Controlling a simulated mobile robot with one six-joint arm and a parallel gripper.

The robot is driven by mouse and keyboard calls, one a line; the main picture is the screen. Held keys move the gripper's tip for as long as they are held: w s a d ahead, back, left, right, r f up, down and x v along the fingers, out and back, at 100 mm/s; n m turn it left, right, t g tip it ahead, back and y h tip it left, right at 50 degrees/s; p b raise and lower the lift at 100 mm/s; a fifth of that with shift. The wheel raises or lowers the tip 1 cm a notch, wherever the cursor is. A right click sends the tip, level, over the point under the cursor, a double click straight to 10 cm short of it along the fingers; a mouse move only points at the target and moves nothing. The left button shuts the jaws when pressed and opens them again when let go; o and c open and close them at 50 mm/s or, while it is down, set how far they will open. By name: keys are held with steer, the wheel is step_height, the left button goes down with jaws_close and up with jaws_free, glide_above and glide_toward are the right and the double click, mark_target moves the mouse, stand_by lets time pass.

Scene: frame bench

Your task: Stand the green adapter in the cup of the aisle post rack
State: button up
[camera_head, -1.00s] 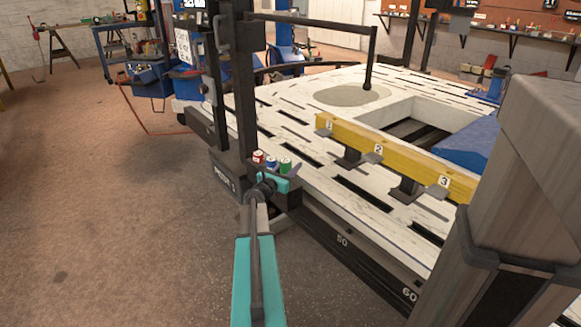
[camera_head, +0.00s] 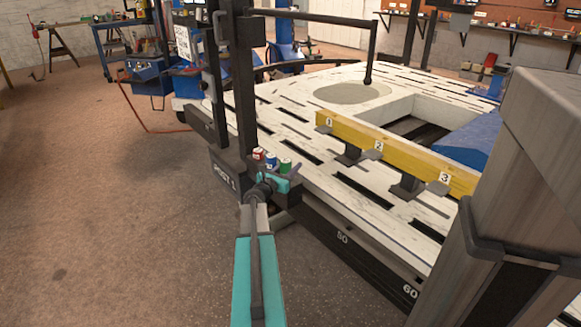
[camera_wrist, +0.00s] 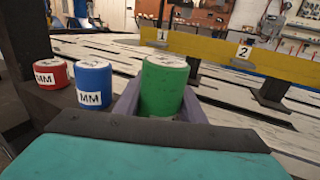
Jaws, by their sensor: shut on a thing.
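The green adapter (camera_wrist: 164,88) stands upright between the two pale purple-grey fingers of my gripper (camera_wrist: 170,108) in the wrist view. My gripper is shut on it. In the head view the green adapter (camera_head: 285,166) shows just beyond my gripper (camera_head: 284,178), at the right end of a row on the dark post rack (camera_head: 288,198). The body of my gripper hides its base, so I cannot tell whether it is seated in a cup or just above one.
A blue adapter (camera_wrist: 93,84) and a red adapter (camera_wrist: 53,74) stand on the rack left of the green one. The dark post (camera_head: 243,90) rises behind them. A slotted white bench top (camera_head: 300,125) and a yellow numbered beam (camera_head: 400,152) lie to the right.

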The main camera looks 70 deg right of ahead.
steer(key=shift+f, duration=0.2)
steer(key=o, duration=1.4)
steer(key=shift+a, duration=0.1)
steer(key=w+a+p, duration=0.1)
steer(key=a, duration=0.3)
steer(key=a+p, duration=0.1)
steer(key=a, duration=0.4)
steer(key=w+a+p, duration=0.1)
steer(key=a, duration=0.3)
steer(key=shift+w+a, duration=0.2)
steer(key=shift+w, duration=0.15)
